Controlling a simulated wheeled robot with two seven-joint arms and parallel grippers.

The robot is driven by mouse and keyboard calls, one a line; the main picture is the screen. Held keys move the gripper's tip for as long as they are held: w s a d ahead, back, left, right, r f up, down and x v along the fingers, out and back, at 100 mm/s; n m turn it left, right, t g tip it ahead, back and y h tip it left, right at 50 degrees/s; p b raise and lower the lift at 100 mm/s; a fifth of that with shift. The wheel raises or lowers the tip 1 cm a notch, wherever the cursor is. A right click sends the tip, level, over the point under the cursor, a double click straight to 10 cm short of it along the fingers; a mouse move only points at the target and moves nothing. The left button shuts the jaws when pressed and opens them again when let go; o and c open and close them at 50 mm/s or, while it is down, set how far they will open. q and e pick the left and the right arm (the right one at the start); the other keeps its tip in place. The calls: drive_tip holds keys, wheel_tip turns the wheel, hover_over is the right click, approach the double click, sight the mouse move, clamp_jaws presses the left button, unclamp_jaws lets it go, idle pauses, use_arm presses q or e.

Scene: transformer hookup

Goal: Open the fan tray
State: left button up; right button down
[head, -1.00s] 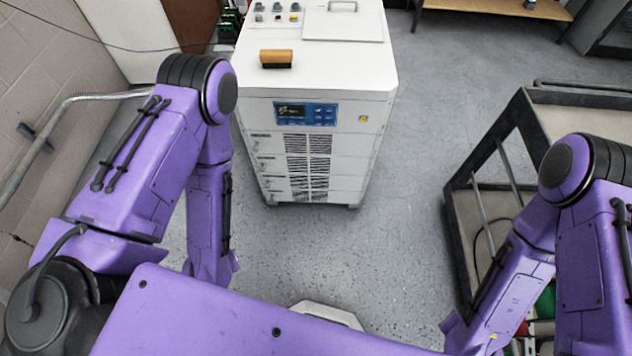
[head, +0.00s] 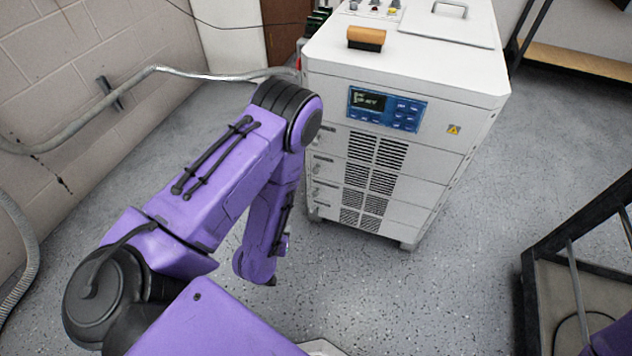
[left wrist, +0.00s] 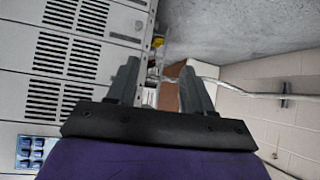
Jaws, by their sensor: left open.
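The white cabinet (head: 400,75) stands ahead, its front split into several stacked panels with black vent slots (head: 372,175). Small latches show along the left edge of these panels. I cannot tell which panel is the fan tray; all look shut. In the left wrist view the cabinet front appears turned sideways, with vent slots (left wrist: 60,55) at the left. My left gripper (left wrist: 160,85) is open and empty, beside the cabinet's latch-side edge and apart from it as far as I can see. In the head view my left forearm hides the gripper. My right gripper is out of view.
A blue display panel (head: 386,109) is on the cabinet's upper front. A wooden-backed brush (head: 366,38) lies on its top. A dark-framed cart (head: 575,260) stands at the right. A conduit (head: 130,83) runs along the left wall. Floor before the cabinet is clear.

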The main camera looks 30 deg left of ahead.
use_arm(q)
drive_tip(key=w+a+f+m+t+b, duration=0.1)
drive_tip(key=w+f+t+b, duration=0.2)
drive_tip(key=w+f+b, duration=0.35)
drive_tip(key=w+a+f+t+b, duration=0.15)
drive_tip(key=w+f+b, duration=0.25)
drive_tip(key=f+b, duration=0.55)
drive_tip(key=m+t+b, duration=0.2)
drive_tip(key=t+b, duration=0.2)
drive_tip(key=b, duration=0.9)
approach(315, 195)
drive_tip(key=shift+n, duration=0.3)
drive_tip(key=b+x, duration=0.2)
drive_tip(key=x, duration=0.2)
drive_tip(key=shift+w+a+f, duration=0.15)
drive_tip(key=shift+w+f, duration=0.05)
drive_tip(key=b+x, duration=0.1)
drive_tip(key=x, duration=0.3)
drive_tip(key=shift+r+b, duration=0.1)
drive_tip(key=shift+b, duration=0.25)
drive_tip(key=shift+w+r, duration=0.1)
drive_tip(key=shift+w, duration=0.2)
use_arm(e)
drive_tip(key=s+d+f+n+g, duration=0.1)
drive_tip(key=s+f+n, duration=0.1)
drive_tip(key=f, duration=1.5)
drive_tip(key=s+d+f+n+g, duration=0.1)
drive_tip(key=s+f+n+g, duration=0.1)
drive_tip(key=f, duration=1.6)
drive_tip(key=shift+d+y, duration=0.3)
